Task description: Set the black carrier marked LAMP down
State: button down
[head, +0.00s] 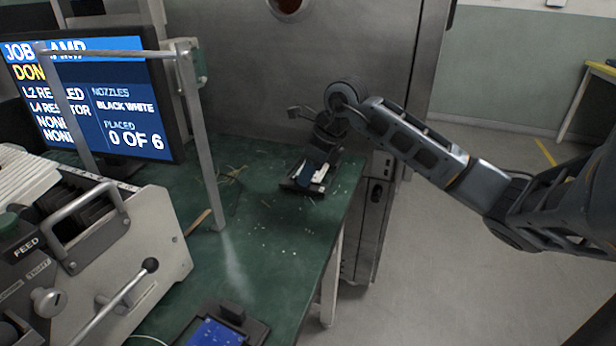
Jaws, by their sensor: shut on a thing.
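A black carrier (292,184) with a white part and some blue on it is at the right side of the green bench top, near its far right edge. My gripper (319,154) reaches down over it from the upper right and is shut on it. The gripper hides part of the carrier, and no LAMP marking can be read on it. I cannot tell whether its underside touches the bench. A second black carrier (258,329) with a blue board lies at the front edge of the picture, partly cut off.
The green bench (285,245) is mostly clear between the two carriers, with small scraps scattered on it. A metal frame (205,150) and a screen (125,100) stand at left. A machine with levers (150,235) fills the front left. A steel cabinet (385,60) stands behind.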

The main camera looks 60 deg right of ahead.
jog(key=shift+f, duration=0.5)
jog(key=shift+f, duration=0.15)
jog(key=c, duration=1.1)
grip_release()
jog(key=shift+c, duration=0.2)
jog(key=shift+r, duration=0.3)
jog(key=v, duration=1.1)
jog(key=shift+s+r, duration=0.15)
jog(key=shift+r, duration=0.2)
